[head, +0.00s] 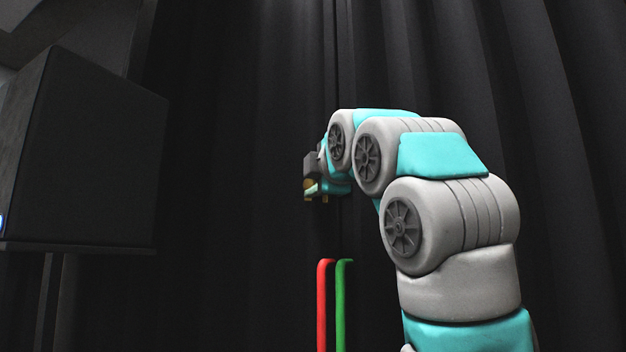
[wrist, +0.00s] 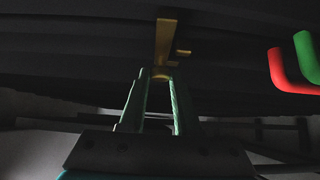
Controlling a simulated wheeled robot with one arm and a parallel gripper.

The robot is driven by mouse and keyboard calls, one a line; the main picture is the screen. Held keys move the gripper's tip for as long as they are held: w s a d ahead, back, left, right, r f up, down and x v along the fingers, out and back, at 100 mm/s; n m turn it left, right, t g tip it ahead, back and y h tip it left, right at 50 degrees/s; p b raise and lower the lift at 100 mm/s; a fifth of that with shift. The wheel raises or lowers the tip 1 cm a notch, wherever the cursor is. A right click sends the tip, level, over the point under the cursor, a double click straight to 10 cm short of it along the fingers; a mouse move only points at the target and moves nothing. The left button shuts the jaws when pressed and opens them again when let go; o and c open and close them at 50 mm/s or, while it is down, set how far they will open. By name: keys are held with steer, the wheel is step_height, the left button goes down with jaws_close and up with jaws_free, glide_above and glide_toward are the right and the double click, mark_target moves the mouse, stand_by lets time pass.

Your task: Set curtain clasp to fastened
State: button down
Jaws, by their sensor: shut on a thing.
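The curtain clasp (wrist: 166,40) is a brass-coloured bar with a short side piece on its right, against the dark curtain in the wrist view. My gripper (wrist: 160,80) has its two green fingers converging on the clasp's near rounded end, shut on it. In the head view my gripper (head: 318,190) is at the curtain, with a little brass (head: 309,184) showing at its tip. Most of the clasp is hidden there. I cannot tell whether the clasp is fastened.
The black curtain (head: 240,160) hangs in folds across the back. A red handle (head: 322,305) and a green handle (head: 342,305) stand side by side below my gripper. A large black box (head: 85,150) on a stand is at the left.

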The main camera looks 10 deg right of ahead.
steer(key=c, duration=0.6)
jaws_free()
steer(key=shift+s, duration=0.1)
steer(key=s, duration=0.3)
steer(key=s+d+b, duration=0.1)
steer(key=s, duration=0.3)
steer(key=shift+s+d, duration=0.2)
steer(key=shift+s, duration=0.05)
